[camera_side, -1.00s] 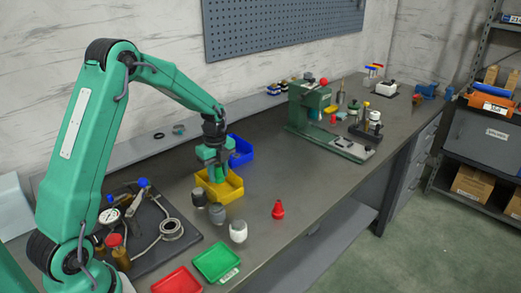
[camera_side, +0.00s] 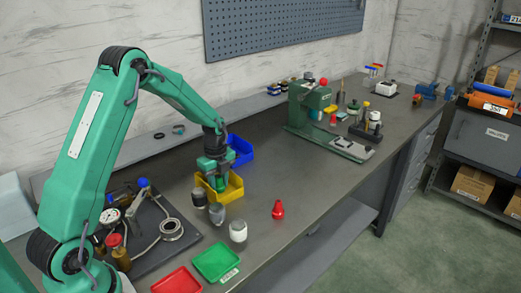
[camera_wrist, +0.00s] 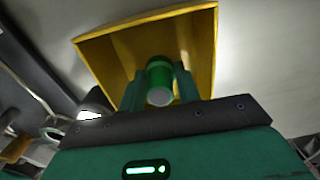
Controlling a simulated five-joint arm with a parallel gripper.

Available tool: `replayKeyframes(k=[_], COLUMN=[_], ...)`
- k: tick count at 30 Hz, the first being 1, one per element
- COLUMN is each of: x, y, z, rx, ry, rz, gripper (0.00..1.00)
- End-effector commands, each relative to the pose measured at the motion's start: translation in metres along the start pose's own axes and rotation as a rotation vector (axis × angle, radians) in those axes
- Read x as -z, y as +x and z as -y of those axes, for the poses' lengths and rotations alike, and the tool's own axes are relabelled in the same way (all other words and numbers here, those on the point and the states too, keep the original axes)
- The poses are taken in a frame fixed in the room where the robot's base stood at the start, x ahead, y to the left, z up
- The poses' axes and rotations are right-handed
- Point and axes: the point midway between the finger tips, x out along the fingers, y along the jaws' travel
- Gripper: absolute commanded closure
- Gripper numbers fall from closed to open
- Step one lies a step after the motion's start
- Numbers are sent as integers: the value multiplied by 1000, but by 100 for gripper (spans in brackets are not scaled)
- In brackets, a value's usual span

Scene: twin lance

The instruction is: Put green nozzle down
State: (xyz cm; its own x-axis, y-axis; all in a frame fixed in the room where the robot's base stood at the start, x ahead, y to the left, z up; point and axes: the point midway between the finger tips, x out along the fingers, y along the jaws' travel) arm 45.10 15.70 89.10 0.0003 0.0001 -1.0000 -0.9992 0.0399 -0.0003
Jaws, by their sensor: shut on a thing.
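My gripper (camera_side: 217,182) is shut on the green nozzle (camera_side: 221,186) at the yellow bin (camera_side: 234,190). In the wrist view the green nozzle (camera_wrist: 159,80) stands between my two fingers (camera_wrist: 159,88), with its pale round end toward the camera. The yellow bin (camera_wrist: 205,50) lies behind it in that view. Whether the nozzle touches the bin floor is hidden.
A blue bin (camera_side: 240,150) stands behind the yellow one. A black-and-white nozzle (camera_side: 199,197), a grey one (camera_side: 217,214) and a white one (camera_side: 238,231) stand in front. A red nozzle (camera_side: 278,209) stands to the right. Green (camera_side: 216,262) and red (camera_side: 177,281) trays lie at the front.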

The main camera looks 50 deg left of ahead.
Motion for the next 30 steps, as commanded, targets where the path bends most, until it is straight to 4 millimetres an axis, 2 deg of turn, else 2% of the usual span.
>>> replayKeyframes(k=[5,6,8,9,22,30], x=[0,0,0,0,0,0], y=[4,3,3,3,-2,-29], z=[0,0,0,0,0,0], rx=[-1,-1,-1,-1,1,2], ry=[0,0,0,0,0,0], rz=[0,0,0,0,1,1], gripper=[89,59,48,45,45,45])
